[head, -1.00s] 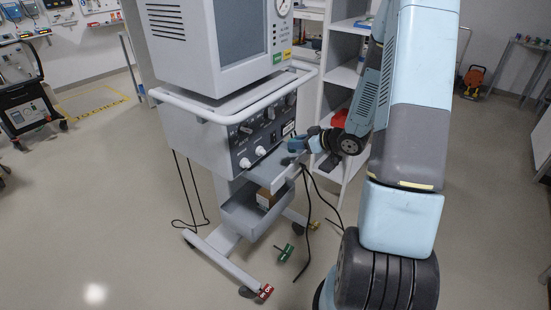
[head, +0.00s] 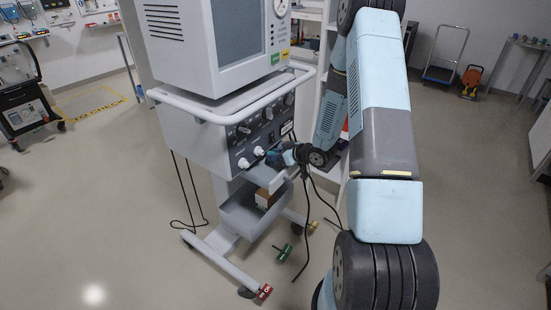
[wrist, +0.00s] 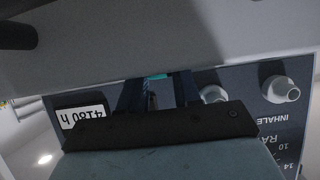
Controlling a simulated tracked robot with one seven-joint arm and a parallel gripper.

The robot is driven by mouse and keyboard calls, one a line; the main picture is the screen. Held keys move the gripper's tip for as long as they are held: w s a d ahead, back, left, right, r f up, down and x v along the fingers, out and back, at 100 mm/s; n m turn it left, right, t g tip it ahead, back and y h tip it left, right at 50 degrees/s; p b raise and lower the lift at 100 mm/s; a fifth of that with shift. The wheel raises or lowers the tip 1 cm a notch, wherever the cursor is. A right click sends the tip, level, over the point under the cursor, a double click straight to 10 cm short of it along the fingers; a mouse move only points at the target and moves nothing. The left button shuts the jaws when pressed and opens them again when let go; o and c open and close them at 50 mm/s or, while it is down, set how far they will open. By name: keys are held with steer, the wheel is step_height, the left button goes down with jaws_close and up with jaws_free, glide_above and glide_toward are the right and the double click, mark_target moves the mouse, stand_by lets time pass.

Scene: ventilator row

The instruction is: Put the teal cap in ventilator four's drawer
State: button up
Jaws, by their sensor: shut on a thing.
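My gripper (head: 273,157) is at the front of the grey ventilator, just below its dark knob panel and over the small pulled-out drawer (head: 284,174). In the wrist view the two dark fingers of my gripper (wrist: 157,84) are shut on the teal cap (wrist: 157,77), of which only a thin strip shows between the fingertips. A grey surface (wrist: 100,45) fills the top of that view, close to the fingertips. The cap is too small to make out in the head view. I cannot read the ventilator's number.
The ventilator (head: 235,50) stands on a wheeled base with a white rail. A lower tray (head: 240,215) holds a brown box (head: 265,199). Black cables hang beside it. White shelves (head: 338,80) stand behind my arm. The wrist view shows a "4180 h" label (wrist: 83,116) and pale knobs (wrist: 272,90).

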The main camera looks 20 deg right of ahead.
steer(key=shift+f, duration=0.75)
steer(key=o, duration=1)
steer(key=shift+r, duration=0.1)
